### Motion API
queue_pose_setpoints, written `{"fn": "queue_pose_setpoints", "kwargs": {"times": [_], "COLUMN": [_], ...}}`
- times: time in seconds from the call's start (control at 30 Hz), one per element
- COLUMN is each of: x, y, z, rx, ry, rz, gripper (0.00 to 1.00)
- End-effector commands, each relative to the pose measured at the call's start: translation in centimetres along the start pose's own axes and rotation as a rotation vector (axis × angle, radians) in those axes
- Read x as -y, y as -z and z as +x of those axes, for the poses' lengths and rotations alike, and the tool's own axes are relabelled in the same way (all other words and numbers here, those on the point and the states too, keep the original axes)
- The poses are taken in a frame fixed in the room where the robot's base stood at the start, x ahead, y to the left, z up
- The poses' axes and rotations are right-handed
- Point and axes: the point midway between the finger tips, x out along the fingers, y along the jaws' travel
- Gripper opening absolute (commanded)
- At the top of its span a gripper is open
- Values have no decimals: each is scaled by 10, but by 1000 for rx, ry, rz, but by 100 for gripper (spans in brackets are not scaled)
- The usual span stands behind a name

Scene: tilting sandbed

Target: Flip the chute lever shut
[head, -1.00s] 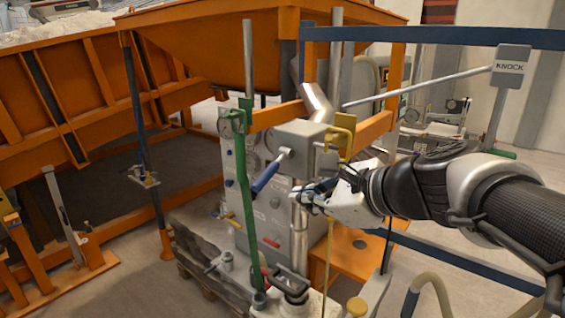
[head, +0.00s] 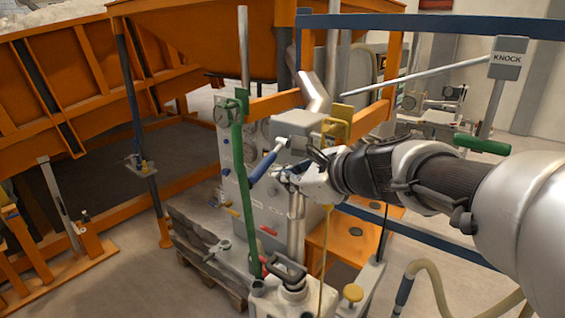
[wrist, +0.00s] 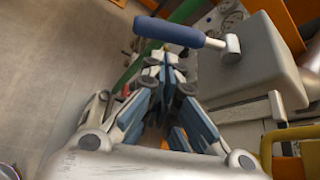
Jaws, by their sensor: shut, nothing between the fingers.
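The chute lever appears to be the blue-handled lever (head: 263,167) on the side of a grey box (head: 298,124) beneath a slanted metal pipe (head: 315,92). Its handle slopes down and to the left from a pale metal arm. In the wrist view the blue handle (wrist: 168,32) lies across the top, just beyond my fingertips. My gripper (head: 280,173) is shut and empty, close to the right of the handle in the head view. In the wrist view the gripper (wrist: 165,68) points toward the handle; whether they touch I cannot tell.
A tall green lever (head: 239,185) stands just left of the blue handle. A yellow bracket (head: 338,125) and orange frame stand to the right. A black-handled valve (head: 288,270) is below. A blue rail (head: 430,27) crosses above my arm. A KNOCK sign (head: 509,58) stands at right.

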Motion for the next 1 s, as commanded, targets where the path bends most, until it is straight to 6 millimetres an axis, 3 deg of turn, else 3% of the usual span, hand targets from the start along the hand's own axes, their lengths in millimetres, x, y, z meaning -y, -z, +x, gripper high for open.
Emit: {"fn": "queue_pose_setpoints", "kwargs": {"times": [0.1,0.3,1.0], "x": [0,0,0], "y": [0,0,-5], "z": [18,32,30], "rx": [0,0,0], "ry": [-2,0,-27], "rz": [0,-1,48], "gripper": [0,0,0]}}
